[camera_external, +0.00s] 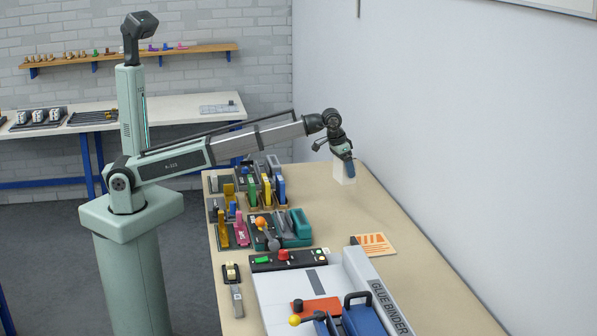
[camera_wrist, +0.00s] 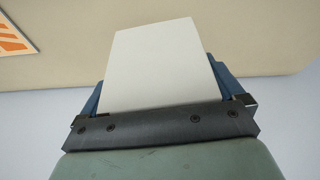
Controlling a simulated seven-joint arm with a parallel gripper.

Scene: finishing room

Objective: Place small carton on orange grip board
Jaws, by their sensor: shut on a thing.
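The small carton (camera_external: 343,172) is a plain white box at the far end of the table, held in my gripper (camera_external: 347,163). In the wrist view the carton (camera_wrist: 158,62) fills the space between the blue fingers of my gripper (camera_wrist: 165,88), which are shut on it. From these views I cannot tell whether the carton's underside touches the table. The orange grip board (camera_external: 374,244) lies flat near the table's right edge, nearer the camera than the carton. Part of the board (camera_wrist: 12,38) shows at the upper left of the wrist view. Nothing lies on its visible surface.
A glue binder machine (camera_external: 387,303) with a blue handle stands at the near end. A black button panel (camera_external: 289,260) sits beside it. Racks of coloured tools (camera_external: 292,226) line the table's left side. The tabletop (camera_external: 345,215) between carton and board is clear.

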